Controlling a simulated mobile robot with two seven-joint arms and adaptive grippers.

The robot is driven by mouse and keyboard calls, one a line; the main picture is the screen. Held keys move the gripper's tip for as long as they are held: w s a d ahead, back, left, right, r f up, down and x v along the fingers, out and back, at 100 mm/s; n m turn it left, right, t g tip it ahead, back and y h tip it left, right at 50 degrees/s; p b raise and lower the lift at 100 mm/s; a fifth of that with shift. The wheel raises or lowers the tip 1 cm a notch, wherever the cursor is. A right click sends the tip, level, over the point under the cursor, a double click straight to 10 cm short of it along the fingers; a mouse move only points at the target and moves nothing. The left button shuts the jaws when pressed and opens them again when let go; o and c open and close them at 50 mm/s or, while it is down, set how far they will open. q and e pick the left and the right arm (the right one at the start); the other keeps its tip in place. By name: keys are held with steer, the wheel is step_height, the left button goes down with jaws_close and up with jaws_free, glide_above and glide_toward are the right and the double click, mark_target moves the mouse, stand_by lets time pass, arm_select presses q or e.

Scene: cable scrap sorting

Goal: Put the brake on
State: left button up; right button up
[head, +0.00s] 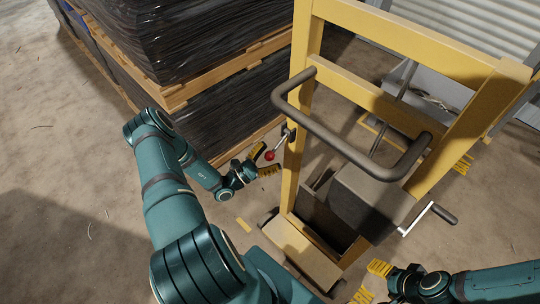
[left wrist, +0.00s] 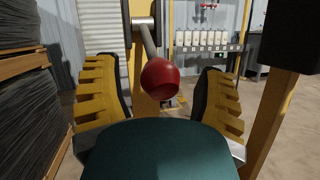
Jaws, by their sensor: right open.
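The brake lever shows in the head view as a short metal arm on the yellow post, ending in a red ball knob (head: 269,156). In the left wrist view the red knob (left wrist: 161,77) hangs at the lower end of the grey lever (left wrist: 148,38), which slants down from its pivot. My left gripper (head: 265,161) is open, with one finger on each side of the knob. Gaps show between the knob and both fingers. My right gripper (head: 370,283) is open and empty at the lower right, below the crank handle (head: 444,213).
The yellow frame (head: 296,130) carries a dark bent push handle (head: 340,145) and a grey winch housing (head: 365,200). Black-wrapped stacks on pallets (head: 190,95) stand behind my left arm. A grey bin (head: 430,90) sits behind the frame. Floor at left is mostly clear.

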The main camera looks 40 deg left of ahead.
arm_select(q)
steer(key=shift+r, duration=0.1)
steer(key=v, duration=1.2)
stand_by(0.5)
